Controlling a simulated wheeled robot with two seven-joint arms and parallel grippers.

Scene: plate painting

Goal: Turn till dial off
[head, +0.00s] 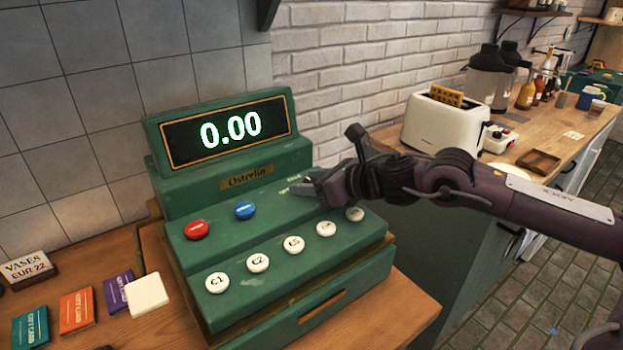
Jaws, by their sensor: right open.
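The green till (240,170) stands on a wooden counter, and its display (228,131) is lit and reads 0.00. A red button (196,230), a blue button (245,210) and a row of several white buttons sit on its sloped face. My right gripper (306,186) reaches in from the right, low over the upper right of this face, beside small pale markings. It is open, and nothing shows between its fingers. The dial cannot be made out; my gripper and wrist cover that part of the till. I cannot tell whether the gripper touches it. My left gripper is out of view.
Coloured gift cards (77,311), a white square (147,294) and a vases price sign (27,268) lie left of the till. A cream toaster (440,122) stands on the right counter, with dispensers and bottles behind. The tiled wall is close behind the till.

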